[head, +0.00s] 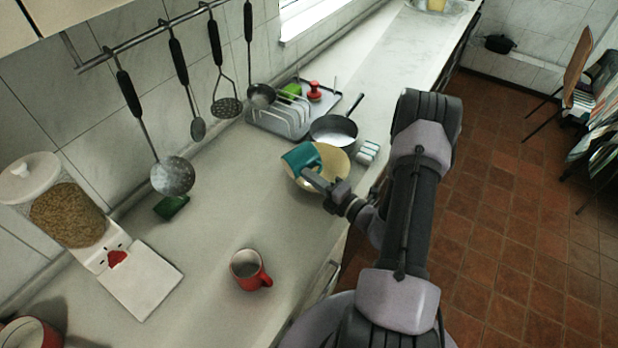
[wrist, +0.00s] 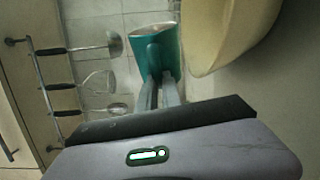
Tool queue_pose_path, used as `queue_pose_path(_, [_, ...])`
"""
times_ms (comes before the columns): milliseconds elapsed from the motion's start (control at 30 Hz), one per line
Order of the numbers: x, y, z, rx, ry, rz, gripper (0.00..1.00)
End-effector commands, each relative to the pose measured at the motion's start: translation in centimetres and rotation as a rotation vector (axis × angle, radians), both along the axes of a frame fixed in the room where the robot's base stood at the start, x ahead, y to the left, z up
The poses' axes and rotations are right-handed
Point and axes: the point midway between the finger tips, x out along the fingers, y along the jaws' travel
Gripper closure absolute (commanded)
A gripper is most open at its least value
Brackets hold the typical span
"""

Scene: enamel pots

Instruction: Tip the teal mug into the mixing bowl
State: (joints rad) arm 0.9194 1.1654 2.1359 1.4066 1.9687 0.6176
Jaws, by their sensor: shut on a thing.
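The teal mug (head: 301,157) is above the mixing bowl's left side in the head view, tilted on its side. My gripper (head: 322,183) is shut on the mug, seemingly at its handle. In the wrist view the teal mug (wrist: 167,50) is at the fingertips, its pale opening at the top, and my gripper (wrist: 160,88) shows two fingers close together. The cream mixing bowl (head: 337,162) stands on the counter, partly hidden by the mug and gripper; its rim also shows in the wrist view (wrist: 215,45). I cannot see what is in the mug.
A dark pan (head: 334,131) and a dish rack (head: 283,117) stand behind the bowl. A white block-like item (head: 368,152) lies to its right. A red mug (head: 249,270) stands nearer on the counter (head: 215,235). Utensils hang from a rail (head: 150,36) on the left wall.

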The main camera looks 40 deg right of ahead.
Motion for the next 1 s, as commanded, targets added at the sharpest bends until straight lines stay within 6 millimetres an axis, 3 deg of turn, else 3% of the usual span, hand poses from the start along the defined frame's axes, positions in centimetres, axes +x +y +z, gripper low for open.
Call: queue_pose_path(1000, [0.0,-1.8,2.5,0.43,0.0,0.0,1.0])
